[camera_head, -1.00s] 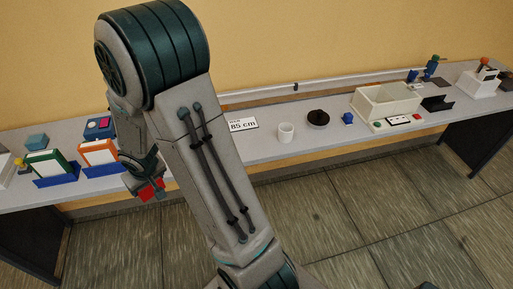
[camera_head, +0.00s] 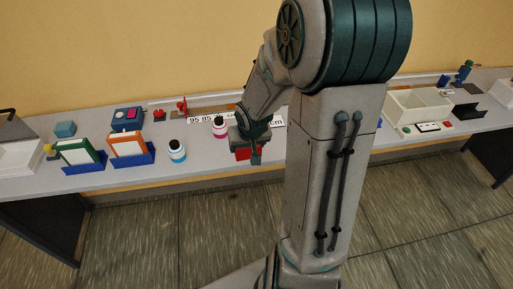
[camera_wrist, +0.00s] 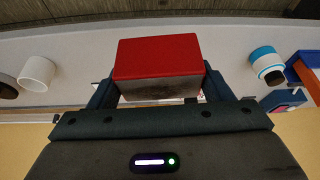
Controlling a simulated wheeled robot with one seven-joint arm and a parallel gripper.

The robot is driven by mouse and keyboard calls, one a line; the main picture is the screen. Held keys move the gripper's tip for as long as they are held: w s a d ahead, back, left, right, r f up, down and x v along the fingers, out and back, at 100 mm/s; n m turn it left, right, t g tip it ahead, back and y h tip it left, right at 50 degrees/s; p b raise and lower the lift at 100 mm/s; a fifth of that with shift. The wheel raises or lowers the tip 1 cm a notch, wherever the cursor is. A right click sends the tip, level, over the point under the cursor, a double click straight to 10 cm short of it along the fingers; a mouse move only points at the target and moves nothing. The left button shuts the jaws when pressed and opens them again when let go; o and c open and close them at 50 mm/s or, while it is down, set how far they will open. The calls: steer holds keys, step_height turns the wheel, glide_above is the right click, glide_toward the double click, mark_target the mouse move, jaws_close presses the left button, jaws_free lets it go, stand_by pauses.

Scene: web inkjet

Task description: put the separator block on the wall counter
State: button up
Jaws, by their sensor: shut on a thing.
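A red block (camera_head: 243,153), which I take for the separator block, is between the fingers of my gripper (camera_head: 251,150). In the wrist view the gripper (camera_wrist: 158,88) is shut on the red block (camera_wrist: 158,58), a finger at each side; its top is red and its near side grey and shaded. The wall counter (camera_head: 206,165) runs along the yellow wall, and it also shows behind the block in the wrist view (camera_wrist: 82,52). The block overlaps the counter's front part in the head view; I cannot tell whether it touches.
A blue-white bottle (camera_head: 177,151) and a magenta-white bottle (camera_head: 220,127) stand left of the block. Green (camera_head: 80,153) and orange (camera_head: 130,147) framed panels stand farther left. A cream bin (camera_head: 418,110) is at right. In the wrist view, a white cup (camera_wrist: 37,73) stands left.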

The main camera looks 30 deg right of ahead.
steer(key=shift+s+d+r+m, duration=0.2)
steer(key=shift+s+d+r, duration=0.2)
steer(key=shift+d, duration=0.2)
steer(key=shift+s+d+r+m, duration=0.2)
steer(key=shift+s+d+r, duration=0.1)
steer(key=shift+s+d, duration=0.25)
steer(key=shift+w+d+f, duration=0.1)
steer(key=shift+d, duration=0.05)
steer(key=w+d+f, duration=0.1)
steer(key=w+f, duration=0.1)
steer(key=w, duration=0.1)
steer(key=w+d+f+b, duration=0.1)
steer(key=w+d+f, duration=0.1)
steer(key=w, duration=0.2)
steer(key=w+d+f, duration=0.1)
steer(key=w+f, duration=0.1)
steer(key=w, duration=0.1)
steer(key=shift+w+d+f+b, duration=0.2)
steer(key=shift+w+f+b, duration=0.05)
steer(key=shift+f+b, duration=0.5)
steer(key=shift+f, duration=1.6)
steer(key=shift+f, duration=0.1)
steer(key=shift+f, duration=0.15)
steer(key=o, duration=1.1)
steer(key=shift+c, duration=0.2)
steer(key=shift+r, duration=0.2)
